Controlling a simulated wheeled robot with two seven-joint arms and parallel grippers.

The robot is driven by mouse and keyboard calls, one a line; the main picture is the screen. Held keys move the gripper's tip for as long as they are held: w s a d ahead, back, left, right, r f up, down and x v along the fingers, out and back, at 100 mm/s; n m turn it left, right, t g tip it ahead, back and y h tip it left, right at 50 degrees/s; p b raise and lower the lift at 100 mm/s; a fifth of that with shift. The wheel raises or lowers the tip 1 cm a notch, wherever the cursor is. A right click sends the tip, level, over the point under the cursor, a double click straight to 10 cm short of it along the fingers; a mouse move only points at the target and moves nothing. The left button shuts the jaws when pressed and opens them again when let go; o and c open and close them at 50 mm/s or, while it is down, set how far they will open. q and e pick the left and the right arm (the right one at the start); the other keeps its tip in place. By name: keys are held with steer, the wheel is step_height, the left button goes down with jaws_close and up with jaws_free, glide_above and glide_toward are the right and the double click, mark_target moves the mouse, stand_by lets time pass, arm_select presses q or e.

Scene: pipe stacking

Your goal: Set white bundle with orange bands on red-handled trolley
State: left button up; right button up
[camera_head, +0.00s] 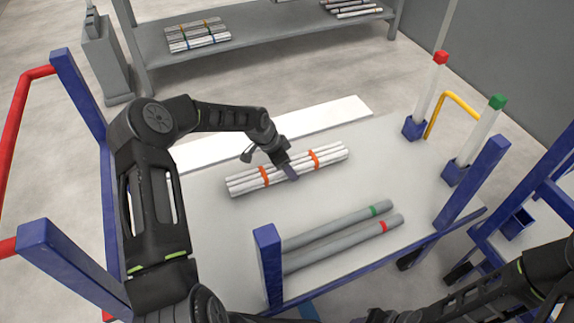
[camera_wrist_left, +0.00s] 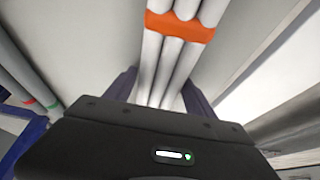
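The white bundle with orange bands (camera_head: 327,156) lies across the rear part of the red-handled trolley's pale deck (camera_head: 215,214). The trolley's red handle (camera_head: 22,95) is at the left. My left gripper (camera_head: 290,172) is over the bundle between its two orange bands. In the left wrist view the bundle (camera_wrist_left: 184,50) runs between my left gripper's two fingers (camera_wrist_left: 160,92). The fingers are close along its sides, and I cannot tell whether they press on it. My right forearm shows at the bottom right, but its fingers are out of view.
Two grey pipes with green and red bands (camera_head: 345,240) lie on the deck in front of the bundle. Blue posts (camera_head: 268,262) stand at the trolley's corners. A grey shelf (camera_head: 270,45) with more bundles is behind. White posts with red and green caps (camera_head: 430,90) stand at the right.

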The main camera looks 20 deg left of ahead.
arm_select(q)
steer(key=shift+o, duration=1.3)
steer(key=shift+r, duration=0.1)
steer(key=shift+r, duration=0.2)
steer(key=p+v, duration=0.2)
steer(key=v, duration=0.9)
steer(key=shift+r, duration=0.35)
steer(key=shift+s+a, duration=0.1)
steer(key=shift+a, duration=0.05)
